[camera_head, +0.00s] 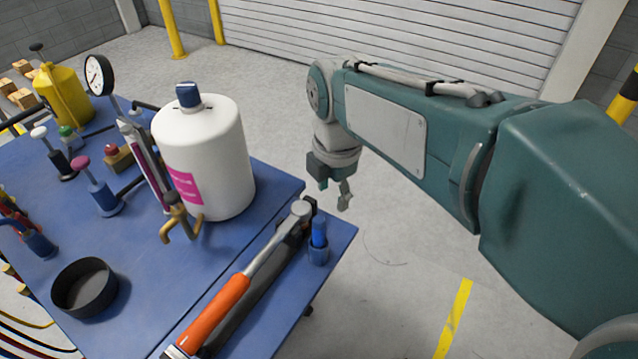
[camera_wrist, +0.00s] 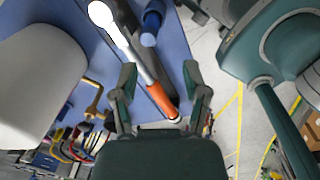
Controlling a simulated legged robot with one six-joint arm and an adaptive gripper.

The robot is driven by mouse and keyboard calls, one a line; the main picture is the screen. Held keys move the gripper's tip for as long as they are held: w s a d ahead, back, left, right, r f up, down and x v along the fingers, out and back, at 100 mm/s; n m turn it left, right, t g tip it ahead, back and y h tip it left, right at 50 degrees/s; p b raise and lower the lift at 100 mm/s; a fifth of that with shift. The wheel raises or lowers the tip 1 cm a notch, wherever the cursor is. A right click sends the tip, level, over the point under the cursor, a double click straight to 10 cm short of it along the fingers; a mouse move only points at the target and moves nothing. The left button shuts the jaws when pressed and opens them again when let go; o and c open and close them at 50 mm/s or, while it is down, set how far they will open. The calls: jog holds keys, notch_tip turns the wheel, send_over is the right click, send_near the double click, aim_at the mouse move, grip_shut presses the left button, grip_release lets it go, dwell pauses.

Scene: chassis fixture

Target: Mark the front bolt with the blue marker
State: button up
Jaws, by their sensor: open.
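The blue marker (camera_head: 318,232) stands upright in a small blue holder (camera_head: 318,255) at the near right edge of the blue table. The marker also shows at the top of the wrist view (camera_wrist: 153,20). My gripper (camera_head: 334,190) hangs beyond the table's right edge in the head view, above and behind the marker and apart from it. In the wrist view my gripper (camera_wrist: 160,75) has its fingers spread, with nothing held between them. I cannot tell which part is the front bolt.
An orange-handled tool (camera_head: 225,305) lies beside the marker holder. A white bottle (camera_head: 205,160), a dark round dish (camera_head: 84,288), a dial gauge (camera_head: 99,75), a yellow can (camera_head: 65,95) and several knobbed fittings crowd the blue table (camera_head: 140,325). Floor beyond its right edge is clear.

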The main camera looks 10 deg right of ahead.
aim_at(318, 219)
jog(key=shift+w+a+f+n, duration=0.25)
jog(key=shift+w+a+n, duration=0.35)
jog(key=shift+n, duration=0.5)
jog(key=shift+w+a+f+n+g, duration=0.2)
jog(key=shift+a+n, duration=0.1)
jog(key=shift+n, duration=0.25)
jog(key=shift+w+a+f+n+g, duration=0.1)
jog(key=shift+a+n+g, duration=0.15)
jog(key=shift+n, duration=0.3)
jog(key=shift+f, duration=4.9)
grip_shut()
jog(key=shift+r, duration=3.8)
jog(key=shift+f, duration=0.1)
